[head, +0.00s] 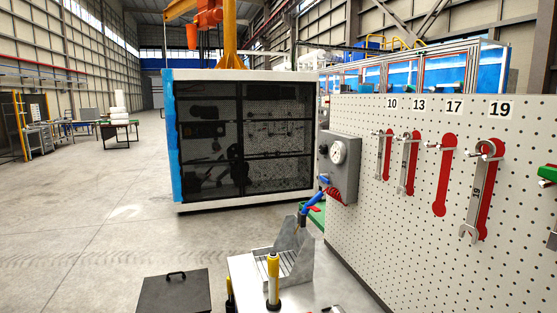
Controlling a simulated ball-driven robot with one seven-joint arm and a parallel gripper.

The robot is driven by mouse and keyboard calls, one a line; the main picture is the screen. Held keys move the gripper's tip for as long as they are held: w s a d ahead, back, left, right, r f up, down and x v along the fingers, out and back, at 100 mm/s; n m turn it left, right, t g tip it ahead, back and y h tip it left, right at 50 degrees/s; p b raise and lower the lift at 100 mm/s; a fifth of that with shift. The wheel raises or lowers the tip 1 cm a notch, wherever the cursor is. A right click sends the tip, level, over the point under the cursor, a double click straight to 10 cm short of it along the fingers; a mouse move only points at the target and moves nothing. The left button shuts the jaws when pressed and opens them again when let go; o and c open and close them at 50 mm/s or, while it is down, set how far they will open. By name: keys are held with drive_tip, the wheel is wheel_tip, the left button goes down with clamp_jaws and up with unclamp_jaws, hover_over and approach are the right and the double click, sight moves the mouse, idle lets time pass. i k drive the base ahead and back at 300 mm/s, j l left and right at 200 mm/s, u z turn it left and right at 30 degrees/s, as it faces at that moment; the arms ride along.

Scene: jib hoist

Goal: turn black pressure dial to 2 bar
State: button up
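A grey box (343,178) is mounted at the left end of the pegboard. It has a white round gauge (338,152) on its front; its scale and needle are too small to read. A small dark round part (323,149) sticks out at the box's left edge, beside the gauge; it may be the black pressure dial, but I cannot tell its setting. My gripper is not in view, and nothing is seen touching the box.
The white pegboard (400,225) fills the right side, with wrenches on pegs, one a large wrench (477,200). A metal bench (250,283) with a yellow-and-black cylinder (273,280) stands in front. A dark lidded box (175,292) is on the floor.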

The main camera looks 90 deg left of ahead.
sight(323, 149)
drive_tip(key=u, duration=2.1)
drive_tip(key=i+j, duration=0.4)
drive_tip(key=j, duration=0.15)
drive_tip(key=i+j+u, duration=0.1)
drive_tip(key=i+j, duration=0.3)
drive_tip(key=j, duration=0.2)
drive_tip(key=i+j, duration=0.45)
